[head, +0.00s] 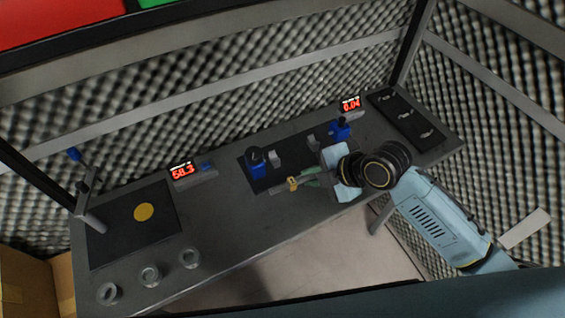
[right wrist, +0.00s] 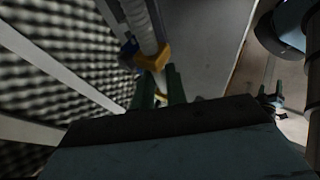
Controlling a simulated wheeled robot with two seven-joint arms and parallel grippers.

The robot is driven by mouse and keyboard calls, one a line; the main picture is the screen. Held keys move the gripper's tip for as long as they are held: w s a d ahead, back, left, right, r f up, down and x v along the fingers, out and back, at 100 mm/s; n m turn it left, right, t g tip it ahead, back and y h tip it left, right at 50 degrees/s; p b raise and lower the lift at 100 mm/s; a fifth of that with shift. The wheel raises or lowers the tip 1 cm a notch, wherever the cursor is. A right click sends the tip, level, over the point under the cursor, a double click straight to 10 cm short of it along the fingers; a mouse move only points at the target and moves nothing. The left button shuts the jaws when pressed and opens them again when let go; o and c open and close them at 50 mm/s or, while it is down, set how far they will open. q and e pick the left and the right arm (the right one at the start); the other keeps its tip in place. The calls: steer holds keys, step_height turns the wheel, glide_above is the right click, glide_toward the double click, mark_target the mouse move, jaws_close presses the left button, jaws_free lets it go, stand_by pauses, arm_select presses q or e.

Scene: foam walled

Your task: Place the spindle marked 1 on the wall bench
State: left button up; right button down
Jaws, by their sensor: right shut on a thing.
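My right gripper (head: 306,181) is over the front middle of the wall bench (head: 215,222). It is shut on a slim grey spindle (head: 281,187) with a yellow collar (head: 293,183). In the right wrist view, the green fingers (right wrist: 160,88) hold the grey spindle (right wrist: 138,18) close to its yellow collar (right wrist: 151,60). I cannot read a number on the spindle. I cannot tell whether it touches the bench. My left gripper is not in view.
Two blue supports (head: 257,170) (head: 340,132) stand on a dark strip. Two red displays (head: 181,172) (head: 351,104) stand along the back. A dark tray (head: 406,124) lies at right.

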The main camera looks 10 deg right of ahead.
steer(key=shift+s+a+r, duration=0.1)
steer(key=shift+a+r, duration=0.05)
steer(key=shift+n+g, duration=0.3)
steer(key=shift+g, duration=0.1)
step_height(320, 180, down, 5)
steer(key=shift+s+f, duration=0.15)
steer(key=shift+f, duration=0.05)
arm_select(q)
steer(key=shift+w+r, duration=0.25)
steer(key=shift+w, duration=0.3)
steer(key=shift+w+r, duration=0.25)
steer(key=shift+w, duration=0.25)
arm_select(e)
steer(key=shift+f, duration=2.5)
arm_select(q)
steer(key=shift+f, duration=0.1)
